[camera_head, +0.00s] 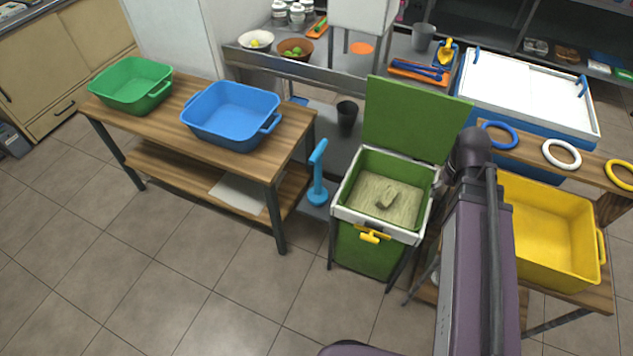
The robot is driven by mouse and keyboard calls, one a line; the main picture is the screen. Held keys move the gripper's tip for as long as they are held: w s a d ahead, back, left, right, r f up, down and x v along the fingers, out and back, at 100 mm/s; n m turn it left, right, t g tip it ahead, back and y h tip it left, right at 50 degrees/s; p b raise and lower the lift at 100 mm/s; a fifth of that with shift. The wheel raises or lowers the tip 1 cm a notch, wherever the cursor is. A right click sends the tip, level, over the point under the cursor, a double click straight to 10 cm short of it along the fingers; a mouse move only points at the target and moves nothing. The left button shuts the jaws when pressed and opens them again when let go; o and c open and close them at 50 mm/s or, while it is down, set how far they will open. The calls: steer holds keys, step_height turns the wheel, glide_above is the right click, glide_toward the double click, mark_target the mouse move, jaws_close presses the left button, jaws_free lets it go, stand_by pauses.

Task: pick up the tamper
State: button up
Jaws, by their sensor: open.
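The tamper (318,175) is light blue, with a short bar handle on top, a thin upright shaft and a round flat base. It stands upright between the right end of the wooden table and the green bin. I cannot tell just what its base rests on. My purple arm rises at the right of the picture, right of the green bin and well apart from the tamper. My gripper does not show.
The open green bin (343,213) holds pale fibrous material, and its lid (412,120) stands up behind. A wooden table (187,119) at left carries a green tub (131,88) and a blue tub (231,117). A yellow tub (553,235) is at right. Floor in front is clear.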

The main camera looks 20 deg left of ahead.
steer(key=w+a+n, duration=0.7)
steer(key=a, duration=0.2)
steer(key=n+b, duration=0.2)
steer(key=n, duration=2)
glide_above(318, 148)
steer(key=shift+w+d+f, duration=0.1)
steer(key=shift+d+f, duration=0.1)
steer(key=shift+f, duration=0.4)
steer(key=shift+d+f, duration=0.15)
steer(key=shift+f, duration=0.4)
steer(key=shift+a+n, duration=0.4)
steer(key=shift+f, duration=0.1)
step_height(318, 148, down, 8)
steer(key=b, duration=0.8)
steer(key=shift+d+f+b, duration=0.1)
steer(key=shift+f+b, duration=0.1)
steer(key=shift+b, duration=0.2)
steer(key=shift+s+f+b, duration=0.15)
steer(key=shift+f+b, duration=1.15)
steer(key=shift+s+f+b, duration=0.15)
steer(key=shift+f+b, duration=1.15)
